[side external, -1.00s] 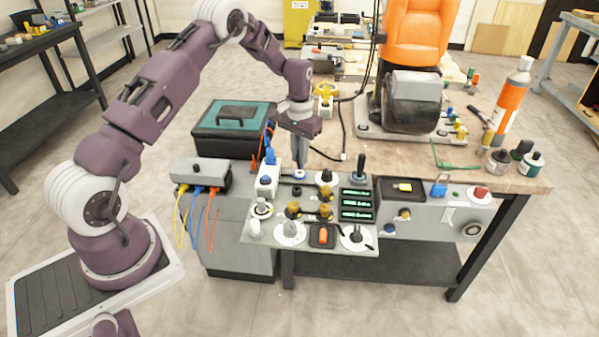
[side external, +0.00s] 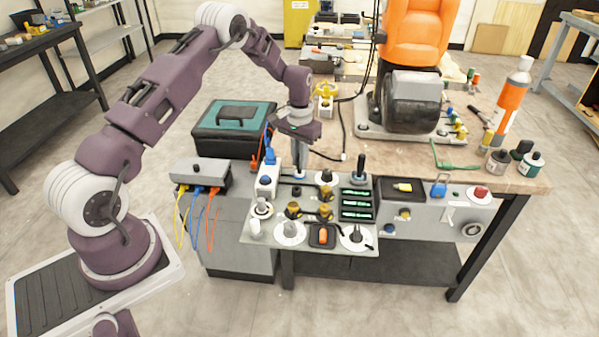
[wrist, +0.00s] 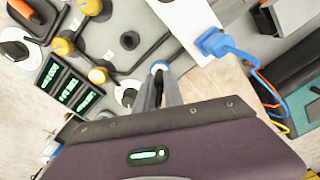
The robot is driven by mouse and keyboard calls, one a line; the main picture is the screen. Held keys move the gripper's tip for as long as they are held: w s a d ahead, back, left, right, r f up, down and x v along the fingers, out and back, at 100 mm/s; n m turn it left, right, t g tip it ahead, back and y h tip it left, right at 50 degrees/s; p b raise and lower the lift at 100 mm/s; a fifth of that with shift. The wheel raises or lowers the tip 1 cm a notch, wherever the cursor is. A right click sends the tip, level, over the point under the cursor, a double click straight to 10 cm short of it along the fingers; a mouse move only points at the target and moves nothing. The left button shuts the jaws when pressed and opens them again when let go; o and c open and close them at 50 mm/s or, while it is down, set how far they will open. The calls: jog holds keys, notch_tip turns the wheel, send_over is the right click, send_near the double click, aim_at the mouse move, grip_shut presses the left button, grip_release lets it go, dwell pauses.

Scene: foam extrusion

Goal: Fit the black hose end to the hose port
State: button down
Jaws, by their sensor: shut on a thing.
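My gripper (side external: 299,174) points down over the back left of the grey control panel (side external: 272,228). Its fingers are closed around a small round part with a blue and white rim (wrist: 159,67), which sits at the panel; the fingers hide most of it. A thin black hose (side external: 326,155) lies on the bench behind and right of my gripper, apart from it, with a pale tip. I cannot tell for sure whether this is the black hose end. I cannot make out which fitting is the hose port.
A white socket box with a blue plug (wrist: 213,40) stands close beside my gripper. Several knobs and green displays (side external: 357,204) crowd the panel. A black case with a teal lid (side external: 233,125) stands behind left. An orange-backed machine (side external: 413,95) stands behind right.

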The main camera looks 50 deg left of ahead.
jog(key=shift+f, duration=0.55)
dwell(0.4)
jog(key=c, duration=1.4)
grip_release()
jog(key=shift+o, duration=0.2)
notch_tip(320, 180, up, 7)
jog(key=shift+f, duration=0.15)
jog(key=s+d+r+m+t, duration=0.1)
jog(key=s+d+r, duration=0.35)
jog(key=r, duration=0.55)
jog(key=s+d+r+t, duration=0.1)
jog(key=s+d+r, duration=0.35)
jog(key=r, duration=0.45)
jog(key=s+d+r+m+t, duration=0.1)
jog(key=s+d+r, duration=0.2)
jog(key=s, duration=0.2)
jog(key=s+d+r+t, duration=0.1)
jog(key=s+d+r, duration=0.2)
jog(key=s, duration=0.2)
jog(key=s+d+f+m+t, duration=0.1)
jog(key=s+d+f, duration=0.1)
jog(key=s, duration=1.2)
jog(key=shift+d+t, duration=0.3)
jog(key=shift+d, duration=0.4)
